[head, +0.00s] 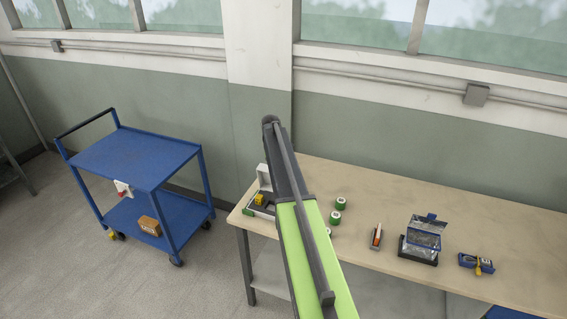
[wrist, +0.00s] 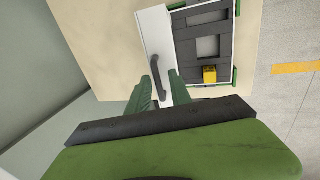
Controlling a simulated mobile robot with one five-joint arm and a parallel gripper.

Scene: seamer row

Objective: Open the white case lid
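The white case (wrist: 233,60) lies open on the table, with grey foam and a yellow block (wrist: 210,74) inside. Its white lid (wrist: 153,28) stands raised at the left side in the wrist view, with a dark handle (wrist: 157,78) on it. In the head view the lid (head: 263,177) shows upright, partly behind my arm. My gripper (wrist: 160,82) has its two green fingers apart, on either side of the handle in the picture. I cannot tell whether they touch it. In the head view my gripper is hidden behind the arm.
A blue cart (head: 140,155) stands to the left. The wall is behind.

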